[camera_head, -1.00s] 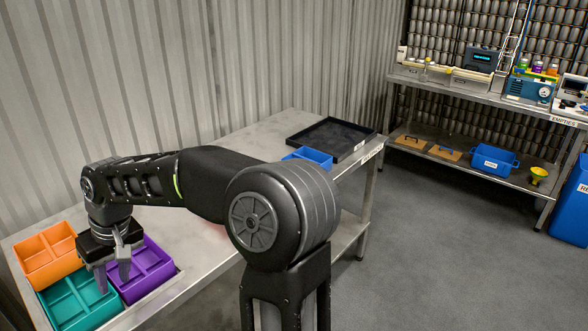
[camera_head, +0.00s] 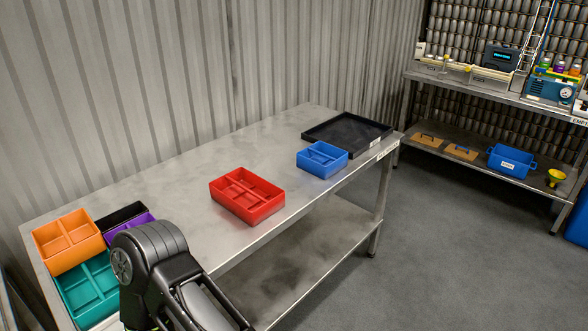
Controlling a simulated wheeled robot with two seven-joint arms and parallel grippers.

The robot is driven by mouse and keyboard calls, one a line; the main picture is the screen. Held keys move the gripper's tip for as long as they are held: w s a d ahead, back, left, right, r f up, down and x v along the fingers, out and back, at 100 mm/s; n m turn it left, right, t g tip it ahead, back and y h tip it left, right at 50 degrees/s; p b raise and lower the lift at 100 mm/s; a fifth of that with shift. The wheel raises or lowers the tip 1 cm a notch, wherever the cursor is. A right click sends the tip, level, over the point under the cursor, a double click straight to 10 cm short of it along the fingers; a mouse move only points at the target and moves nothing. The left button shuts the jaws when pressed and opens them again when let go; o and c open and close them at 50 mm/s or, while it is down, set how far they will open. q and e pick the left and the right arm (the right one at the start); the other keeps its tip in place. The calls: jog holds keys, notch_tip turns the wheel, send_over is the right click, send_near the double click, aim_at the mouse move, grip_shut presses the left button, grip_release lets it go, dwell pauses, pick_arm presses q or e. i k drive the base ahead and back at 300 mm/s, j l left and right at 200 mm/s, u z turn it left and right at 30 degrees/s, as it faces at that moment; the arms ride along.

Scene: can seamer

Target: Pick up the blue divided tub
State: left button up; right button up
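The blue divided tub (camera_head: 322,160) stands upright on the metal table, toward its far right end, just in front of a black tray. It is fully in view and nothing touches it from above. One of my arms shows at the bottom left, in front of the table's near edge, but its gripper is out of the picture. My other gripper is not in view either.
A red divided tub (camera_head: 247,195) stands left of the blue one. Orange (camera_head: 68,239), teal (camera_head: 88,288) and purple (camera_head: 118,222) tubs stand at the left end, with a black item (camera_head: 122,214) behind. The black tray (camera_head: 348,134) lies at the right end. Bare table (camera_head: 190,170) surrounds the red tub.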

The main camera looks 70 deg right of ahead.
aim_at(322, 160)
jog(key=z, duration=2.9)
jog(key=j, duration=1.5)
jog(key=i+z, duration=0.05)
